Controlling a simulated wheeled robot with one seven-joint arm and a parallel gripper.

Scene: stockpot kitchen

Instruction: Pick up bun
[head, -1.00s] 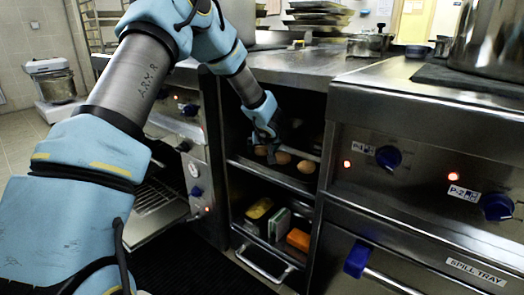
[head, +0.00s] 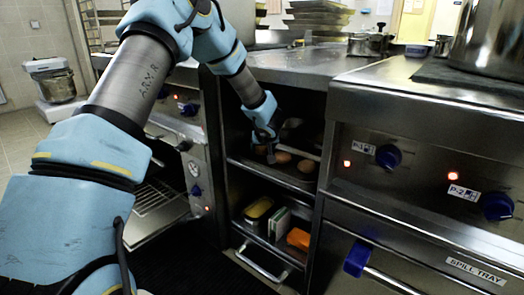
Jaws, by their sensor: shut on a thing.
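Several round brown buns sit on a dark tray on the upper shelf of the open cabinet, in the middle of the head view. One bun (head: 282,157) lies just right of my gripper, and another bun (head: 306,166) lies further right. My gripper (head: 268,155) reaches down into the shelf opening at the left end of this row. It is shut on a bun (head: 260,150), which is mostly hidden behind the fingers. I cannot tell whether the held bun touches the tray.
The lower shelf holds a yellow container (head: 257,208), a green and white item (head: 279,222) and an orange block (head: 298,238). The steel countertop (head: 300,62) lies above the opening. Control panels with blue knobs (head: 389,156) flank the cabinet, and a blue-ended handle (head: 358,258) juts out at right.

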